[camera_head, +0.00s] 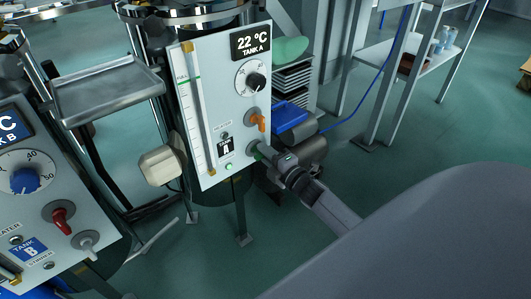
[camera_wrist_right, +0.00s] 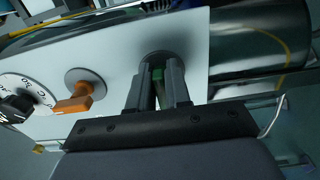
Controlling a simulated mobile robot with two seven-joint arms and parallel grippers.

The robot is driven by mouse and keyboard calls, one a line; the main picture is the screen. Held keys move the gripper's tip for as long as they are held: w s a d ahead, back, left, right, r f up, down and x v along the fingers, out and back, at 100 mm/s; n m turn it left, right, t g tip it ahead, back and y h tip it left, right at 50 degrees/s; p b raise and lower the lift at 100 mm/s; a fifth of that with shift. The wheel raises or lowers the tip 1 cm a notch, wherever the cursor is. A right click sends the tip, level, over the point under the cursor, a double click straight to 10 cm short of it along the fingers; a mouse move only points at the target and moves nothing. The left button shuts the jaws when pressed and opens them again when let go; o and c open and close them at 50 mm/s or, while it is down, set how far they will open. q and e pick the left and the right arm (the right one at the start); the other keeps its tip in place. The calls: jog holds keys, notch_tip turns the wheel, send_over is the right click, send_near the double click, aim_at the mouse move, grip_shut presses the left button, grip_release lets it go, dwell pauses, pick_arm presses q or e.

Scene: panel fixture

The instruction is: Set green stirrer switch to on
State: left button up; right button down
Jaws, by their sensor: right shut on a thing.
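The Tank A panel (camera_head: 225,110) is a white upright plate in the middle of the head view. The green stirrer switch (camera_wrist_right: 157,74) shows between my right gripper's fingers in the wrist view, at the panel face. My right gripper (camera_head: 262,152) is at the panel's lower right corner, with its fingers shut on the green switch. The fingers also show in the wrist view (camera_wrist_right: 157,90). They hide most of the switch, so its lever angle is hard to tell. My left gripper is not in view.
An orange switch (camera_head: 257,120) sits just above my right gripper, below a black dial knob (camera_head: 256,80). A small green light (camera_head: 228,166) shows at the panel's bottom. The Tank B panel (camera_head: 45,220) with red and grey switches is at left. Shelving stands behind right.

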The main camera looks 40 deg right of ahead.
jog(key=c, duration=1.2)
grip_release()
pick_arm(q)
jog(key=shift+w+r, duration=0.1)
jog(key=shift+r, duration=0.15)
pick_arm(e)
jog(key=shift+o, duration=0.2)
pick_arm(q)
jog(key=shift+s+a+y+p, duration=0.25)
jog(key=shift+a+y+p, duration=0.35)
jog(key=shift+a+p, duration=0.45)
pick_arm(e)
jog(key=s, duration=0.7)
jog(key=shift+d, duration=0.25)
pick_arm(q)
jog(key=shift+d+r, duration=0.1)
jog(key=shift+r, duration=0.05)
pick_arm(e)
jog(key=shift+s, duration=0.1)
